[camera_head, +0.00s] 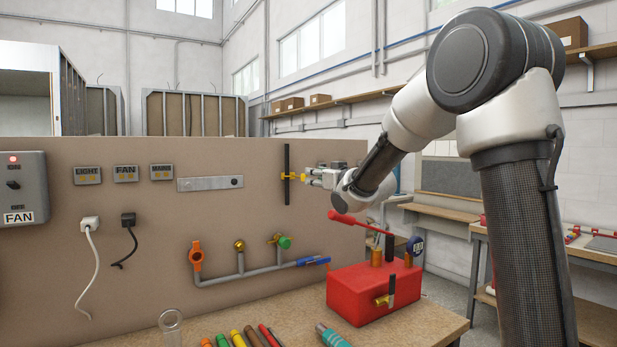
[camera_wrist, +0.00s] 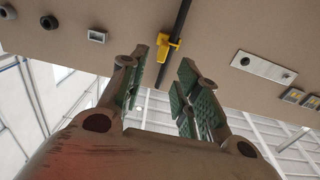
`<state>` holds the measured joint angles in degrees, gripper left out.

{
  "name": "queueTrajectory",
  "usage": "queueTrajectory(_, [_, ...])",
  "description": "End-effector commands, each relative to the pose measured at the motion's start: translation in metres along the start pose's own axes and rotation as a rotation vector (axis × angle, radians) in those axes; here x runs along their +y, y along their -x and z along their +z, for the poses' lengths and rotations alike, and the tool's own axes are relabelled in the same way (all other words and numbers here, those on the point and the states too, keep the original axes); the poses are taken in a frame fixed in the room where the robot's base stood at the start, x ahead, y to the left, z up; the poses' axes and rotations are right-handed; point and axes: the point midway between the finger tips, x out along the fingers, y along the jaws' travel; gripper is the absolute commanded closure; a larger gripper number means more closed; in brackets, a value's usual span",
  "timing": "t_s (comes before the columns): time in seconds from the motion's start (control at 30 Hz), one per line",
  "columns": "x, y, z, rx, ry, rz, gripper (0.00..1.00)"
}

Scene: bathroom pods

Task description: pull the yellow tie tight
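The yellow tie (camera_head: 290,176) wraps a vertical black cable or bar (camera_head: 287,158) on the tan panel. Its short tail points right, toward my gripper (camera_head: 310,177). In the wrist view the yellow tie (camera_wrist: 163,50) sits just beyond the fingertips, around the dark bar (camera_wrist: 181,18). My gripper (camera_wrist: 165,68) is open, with its green-padded fingers apart on either side of the tie's near end. I see nothing clamped between the pads. I cannot tell whether the tail reaches in between the fingertips.
The panel (camera_head: 140,250) also carries a metal plate (camera_head: 210,183), labelled switches (camera_head: 125,173), plugs (camera_head: 128,219) and a pipe with valves (camera_head: 240,270). A red box (camera_head: 350,295) with a raised red lever (camera_head: 355,222) stands below my gripper. Several tools lie on the bench front.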

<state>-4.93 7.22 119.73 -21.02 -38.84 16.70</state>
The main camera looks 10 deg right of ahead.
Motion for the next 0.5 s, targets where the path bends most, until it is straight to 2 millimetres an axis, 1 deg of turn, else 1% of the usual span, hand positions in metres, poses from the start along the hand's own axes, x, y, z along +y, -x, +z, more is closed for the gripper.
queueTrajectory(0.03, [0.0, 0.011, -0.001, 0.001, 0.001, 0.001, 0.68])
queueTrajectory(0.1, [0.0, 0.025, -0.001, 0.001, 0.001, 0.0, 0.68])
queueTrajectory(0.2, [0.0, 0.039, 0.0, 0.0, 0.001, 0.001, 0.68])
queueTrajectory(0.33, [0.0, 0.049, 0.001, -0.001, 0.001, 0.0, 0.68])
queueTrajectory(0.5, [0.0, 0.052, 0.001, -0.001, 0.0, -0.001, 0.68])
